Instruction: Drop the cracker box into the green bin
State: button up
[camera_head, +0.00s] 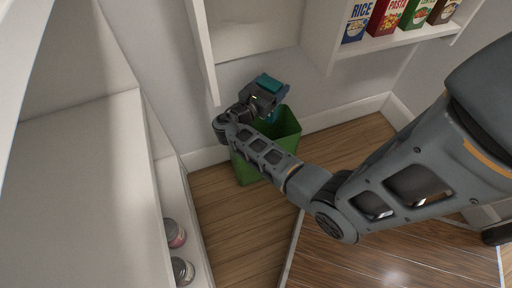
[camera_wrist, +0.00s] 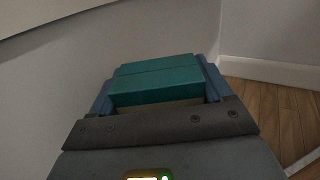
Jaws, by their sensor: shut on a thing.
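The cracker box is a teal box (camera_head: 269,82) at my gripper in the head view. It also shows in the wrist view (camera_wrist: 155,84), between two blue fingers. My gripper (camera_head: 266,93) is shut on it. The green bin (camera_head: 287,132) stands on the floor near the wall. My gripper and the box are above the bin's opening toward its back in the head view. My arm hides part of the bin's front and rim. The bin does not show in the wrist view. The exact height of the box over the rim is hard to tell.
A white shelf (camera_head: 398,34) with several food boxes is at the upper right. A white cabinet edge (camera_head: 207,60) rises close beside my gripper. Two jars (camera_head: 174,233) stand on a low ledge at the left. Wood floor (camera_head: 235,225) is clear in front of the bin.

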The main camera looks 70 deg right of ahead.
jog(key=shift+f+b, duration=3)
jog(key=shift+b, duration=0.15)
jog(key=o, duration=1.4)
jog(key=shift+o, duration=0.2)
jog(key=p+v, duration=0.2)
jog(key=v, duration=0.5)
jog(key=shift+a, duration=0.35)
